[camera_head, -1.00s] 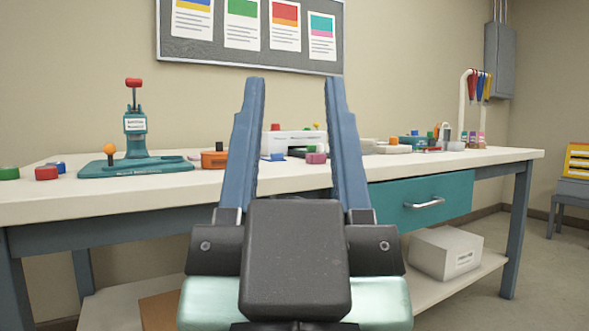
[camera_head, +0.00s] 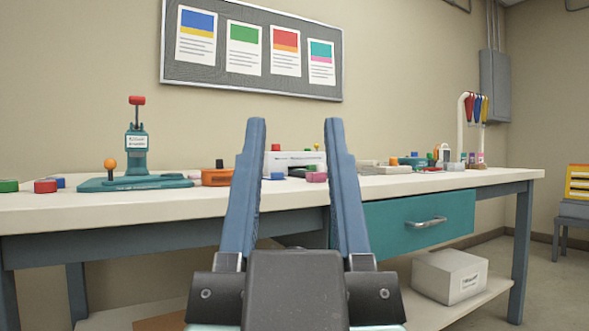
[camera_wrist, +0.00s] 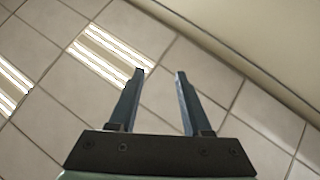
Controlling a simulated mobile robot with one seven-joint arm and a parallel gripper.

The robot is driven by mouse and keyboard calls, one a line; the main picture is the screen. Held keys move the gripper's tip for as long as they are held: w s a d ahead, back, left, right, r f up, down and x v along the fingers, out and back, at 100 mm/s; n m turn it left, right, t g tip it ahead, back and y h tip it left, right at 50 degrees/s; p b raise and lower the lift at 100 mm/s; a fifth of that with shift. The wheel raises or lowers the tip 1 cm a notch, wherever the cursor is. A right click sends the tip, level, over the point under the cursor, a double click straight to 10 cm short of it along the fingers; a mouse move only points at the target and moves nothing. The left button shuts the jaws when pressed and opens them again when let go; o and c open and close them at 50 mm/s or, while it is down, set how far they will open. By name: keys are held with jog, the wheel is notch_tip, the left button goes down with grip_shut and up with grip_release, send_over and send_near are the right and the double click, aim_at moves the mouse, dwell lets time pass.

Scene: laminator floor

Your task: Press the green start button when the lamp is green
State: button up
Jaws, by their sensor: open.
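A white machine (camera_head: 292,162), which looks like the laminator, stands on the bench near the middle of the head view, between my fingers in the picture. A red knob or button (camera_head: 275,147) and a small green piece (camera_head: 317,147) show on its top. They are too small to tell which is the lamp or the start button, or whether a lamp is lit. My gripper (camera_head: 294,123) is open and empty, in front of the bench and apart from the machine. In the wrist view my gripper (camera_wrist: 160,72) hangs over bare tiled floor.
The white-topped bench (camera_head: 420,184) has a teal drawer (camera_head: 405,222). A teal press (camera_head: 137,165) stands left, an orange block (camera_head: 217,176) beside the machine. A tool stand (camera_head: 463,125) is right. A white box (camera_head: 449,276) sits on the lower shelf.

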grip_shut()
dwell(1.6)
